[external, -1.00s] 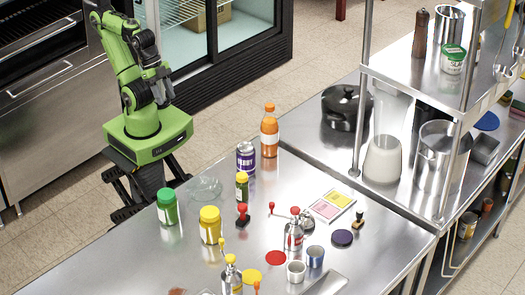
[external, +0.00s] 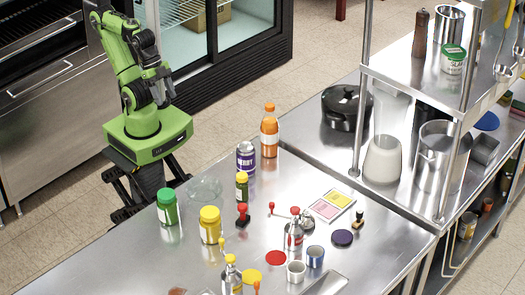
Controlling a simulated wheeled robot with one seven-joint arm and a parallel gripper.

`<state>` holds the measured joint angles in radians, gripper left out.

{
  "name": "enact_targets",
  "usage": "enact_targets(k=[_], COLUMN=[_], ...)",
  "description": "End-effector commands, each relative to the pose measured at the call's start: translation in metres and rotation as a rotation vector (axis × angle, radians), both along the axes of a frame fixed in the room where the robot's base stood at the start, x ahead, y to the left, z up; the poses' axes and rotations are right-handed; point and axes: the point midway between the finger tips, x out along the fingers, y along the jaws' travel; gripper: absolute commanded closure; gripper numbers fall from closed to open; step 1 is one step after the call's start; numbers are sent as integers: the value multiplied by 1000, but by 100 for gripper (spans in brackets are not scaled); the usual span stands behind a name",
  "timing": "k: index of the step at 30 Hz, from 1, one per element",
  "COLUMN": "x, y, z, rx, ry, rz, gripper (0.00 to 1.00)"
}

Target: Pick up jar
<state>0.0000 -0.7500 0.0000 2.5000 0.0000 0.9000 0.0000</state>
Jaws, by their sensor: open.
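My gripper (external: 162,103) hangs high above my base, behind the steel table, well apart from everything on it. It is open and empty, though its fingers look small here. Several jar-like containers stand upright on the table's left part: a green jar (external: 167,208), a larger yellow-lidded jar (external: 210,226) and a small yellow-lidded jar (external: 242,188). A clear glass vessel (external: 204,188) sits between them and the table's far edge. I cannot tell from the picture which one is the task's jar.
A purple can (external: 246,158) and an orange bottle (external: 269,132) stand near the table's far edge. A red-handled stamp (external: 243,217) and metal torch-like bottles (external: 294,236) are close by. A shelf rack (external: 410,80) rises at the right.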

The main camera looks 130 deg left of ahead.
Motion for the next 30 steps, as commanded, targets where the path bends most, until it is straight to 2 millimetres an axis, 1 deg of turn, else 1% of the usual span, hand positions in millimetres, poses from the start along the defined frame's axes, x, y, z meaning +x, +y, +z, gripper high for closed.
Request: enact_targets(k=[1,7,14,16,17,20,21,22,23,26,29,30], x=[0,0,0,1,1,1,1,4,12,38,67,80], y=[0,0,0,0,0,0,0,1,5,16,27,32], z=[0,0,0,4,8,35,49,55,50,44,34,29], rx=[0,0,0,0,0,0,0,-9,-42,-112,-157,-166], ry=[0,0,0,-2,-3,-8,-8,1,32,105,185,217], rz=[0,0,0,0,0,0,0,3,21,85,172,214], gripper=[39,8,8,8,8,8,8,8,8,8,8,8])
